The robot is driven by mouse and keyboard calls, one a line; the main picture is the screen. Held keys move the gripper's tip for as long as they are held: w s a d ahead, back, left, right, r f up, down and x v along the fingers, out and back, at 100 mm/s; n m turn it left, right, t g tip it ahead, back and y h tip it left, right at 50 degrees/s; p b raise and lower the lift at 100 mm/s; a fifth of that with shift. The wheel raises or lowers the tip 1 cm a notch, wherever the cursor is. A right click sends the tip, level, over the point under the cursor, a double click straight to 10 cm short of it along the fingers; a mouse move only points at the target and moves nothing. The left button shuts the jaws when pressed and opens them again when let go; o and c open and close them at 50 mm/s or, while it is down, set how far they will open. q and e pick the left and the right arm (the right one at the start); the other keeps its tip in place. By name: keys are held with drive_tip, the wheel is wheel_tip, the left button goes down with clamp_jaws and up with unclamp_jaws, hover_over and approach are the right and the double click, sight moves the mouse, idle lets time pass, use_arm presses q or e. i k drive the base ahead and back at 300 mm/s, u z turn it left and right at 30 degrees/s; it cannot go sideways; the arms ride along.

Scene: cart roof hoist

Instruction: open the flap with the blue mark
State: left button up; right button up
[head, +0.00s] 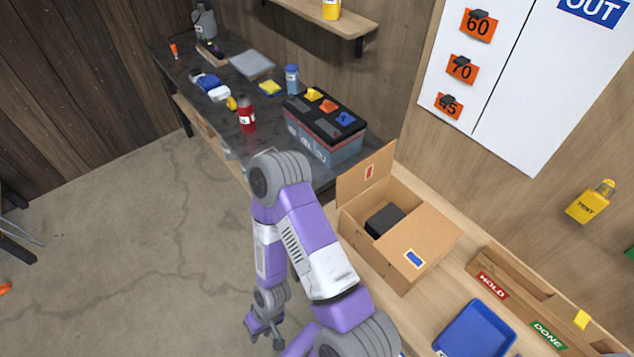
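A cardboard box (370,255) stands on the light wooden bench at the right. Its flap with the blue mark (437,238) lies over the right part of the box top. The blue mark (414,258) is near that flap's front edge. The flap with the red mark (352,184) stands up at the far left side. A black object (385,220) shows inside the uncovered part. My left gripper is not in view.
A blue tray (478,332) and a wooden rack with HOLD (492,285) and DONE labels lie right of the box. A dark bench (270,110) with a large case (325,130) and a red bottle (247,118) stands behind.

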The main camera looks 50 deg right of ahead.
sight(411, 247)
drive_tip(key=u, duration=0.7)
drive_tip(key=i, duration=0.4)
drive_tip(key=z, duration=3.05)
